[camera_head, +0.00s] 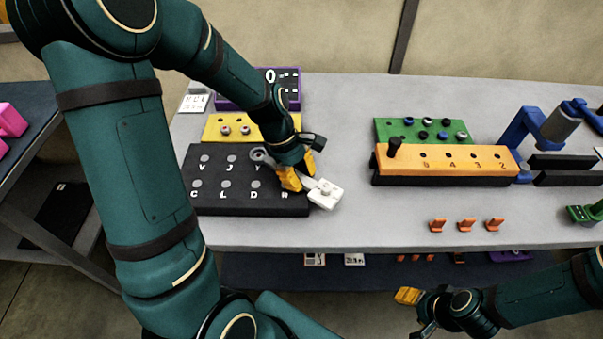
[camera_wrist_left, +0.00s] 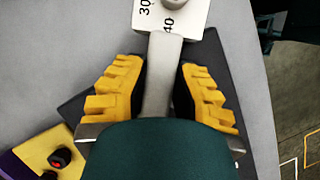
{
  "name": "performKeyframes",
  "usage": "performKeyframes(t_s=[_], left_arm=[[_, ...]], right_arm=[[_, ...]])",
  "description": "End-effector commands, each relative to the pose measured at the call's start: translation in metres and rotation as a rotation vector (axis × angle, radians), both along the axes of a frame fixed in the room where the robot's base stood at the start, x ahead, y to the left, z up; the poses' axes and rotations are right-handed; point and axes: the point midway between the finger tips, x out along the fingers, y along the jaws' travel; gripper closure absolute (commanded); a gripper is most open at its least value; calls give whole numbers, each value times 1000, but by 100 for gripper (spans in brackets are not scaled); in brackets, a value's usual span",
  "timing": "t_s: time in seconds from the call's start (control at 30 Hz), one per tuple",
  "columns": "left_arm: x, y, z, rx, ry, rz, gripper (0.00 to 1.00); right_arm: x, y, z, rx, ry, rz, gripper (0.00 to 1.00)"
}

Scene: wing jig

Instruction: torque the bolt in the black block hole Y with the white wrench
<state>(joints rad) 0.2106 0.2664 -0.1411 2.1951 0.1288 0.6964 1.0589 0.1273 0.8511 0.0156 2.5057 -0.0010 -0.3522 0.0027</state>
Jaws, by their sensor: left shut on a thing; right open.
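The white wrench (camera_head: 325,193) is in my left gripper (camera_head: 300,176), which is shut on its grey shaft. Its white end, marked 30 and 40, also shows in the left wrist view (camera_wrist_left: 171,17), beyond the yellow fingers (camera_wrist_left: 160,95). The black block (camera_head: 215,207) lies under the gripper with lettered holes. At hole Y (camera_head: 258,155) a grey ring shows, larger than the other round hole marks; I cannot tell whether it is the wrench's far end or seated on a bolt. The gripper hides the block's right part. My right gripper (camera_head: 414,312) is open and empty, low at the front.
A yellow block (camera_head: 225,134) with red-centred parts and a purple box (camera_head: 235,103) stand behind the black block. An orange numbered block (camera_head: 450,161), a green tray (camera_head: 390,128) and small orange pieces (camera_head: 467,224) are to the right. The table centre (camera_head: 345,130) is clear.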

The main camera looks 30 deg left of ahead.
Motion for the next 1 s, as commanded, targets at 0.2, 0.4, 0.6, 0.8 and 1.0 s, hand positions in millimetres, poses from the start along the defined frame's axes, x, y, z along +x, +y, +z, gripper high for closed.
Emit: performKeyframes(t_s=[0.2,0.4,0.6,0.8,1.0], left_arm=[[-2,0,1,-1,0,-16,100],[-14,3,1,0,0,-107,100],[-24,4,1,0,0,-190,100],[-26,5,0,-1,-1,-210,100],[-26,5,0,0,0,-211,100]], right_arm=[[0,0,1,0,0,0,46],[0,0,4,0,0,0,46],[0,0,7,0,0,0,46],[0,0,7,0,0,0,46],[0,0,7,0,0,0,46]])
